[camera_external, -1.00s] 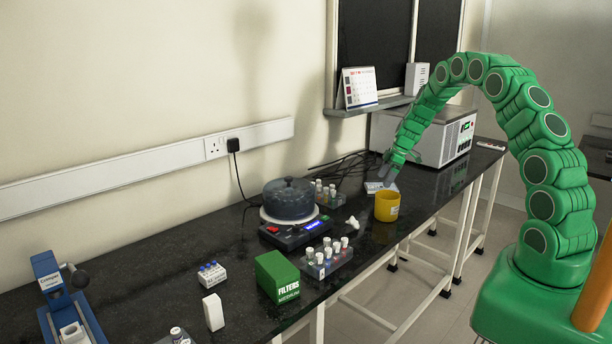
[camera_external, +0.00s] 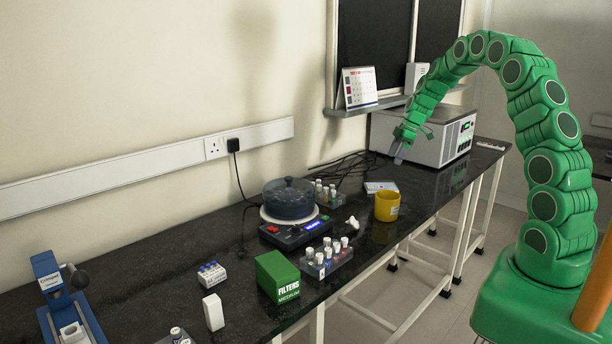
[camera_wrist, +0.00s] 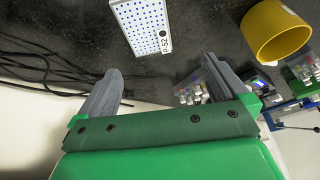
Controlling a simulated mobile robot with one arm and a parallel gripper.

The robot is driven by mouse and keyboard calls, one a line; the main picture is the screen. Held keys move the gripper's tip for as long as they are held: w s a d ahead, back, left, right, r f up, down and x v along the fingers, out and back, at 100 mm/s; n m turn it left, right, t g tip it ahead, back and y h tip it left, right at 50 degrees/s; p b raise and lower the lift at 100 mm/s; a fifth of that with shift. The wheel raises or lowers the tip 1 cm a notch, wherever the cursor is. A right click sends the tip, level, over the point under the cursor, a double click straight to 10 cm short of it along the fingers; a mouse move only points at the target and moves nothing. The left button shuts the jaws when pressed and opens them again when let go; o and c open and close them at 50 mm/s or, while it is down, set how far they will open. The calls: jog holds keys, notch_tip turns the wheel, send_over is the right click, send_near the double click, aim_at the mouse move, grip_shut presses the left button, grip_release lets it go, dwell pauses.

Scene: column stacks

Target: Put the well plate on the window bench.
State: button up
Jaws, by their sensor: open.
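The well plate (camera_external: 380,187) is a flat white plate lying on the black bench (camera_external: 245,222), behind the yellow cup. In the wrist view the plate (camera_wrist: 143,25) shows blue wells and a label reading P-52, partly cut off by the top edge. The bench runs along the wall and under the dark window. My gripper (camera_external: 399,157) is above the bench, clear of the plate, in front of the grey box. In the wrist view my gripper (camera_wrist: 163,72) has its fingers apart and nothing between them; the plate lies beyond the fingertips.
The yellow cup (camera_external: 387,206) stands just in front of the plate. A grey instrument box (camera_external: 432,136) stands behind my gripper. Black cables (camera_external: 343,165) lie left of it. A dark pot (camera_external: 288,198), vial racks (camera_external: 326,258) and a green box (camera_external: 277,277) stand further left.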

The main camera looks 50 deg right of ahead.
jog(key=s+a+r+m+g, duration=0.1)
jog(key=s+a+r+m, duration=0.1)
jog(key=s+a+r, duration=0.55)
jog(key=s+a+r+m+g, duration=0.15)
jog(key=s+a+r, duration=0.25)
jog(key=s+a, duration=0.6)
jog(key=s+a+r+m+g+h, duration=0.1)
jog(key=s+a, duration=0.3)
jog(key=s, duration=0.9)
jog(key=s+a+r+m+g+h, duration=0.1)
jog(key=s+a+m, duration=0.3)
jog(key=s, duration=0.9)
jog(key=shift+a+r+h, duration=0.25)
jog(key=shift+a+h, duration=0.3)
jog(key=shift+h, duration=0.05)
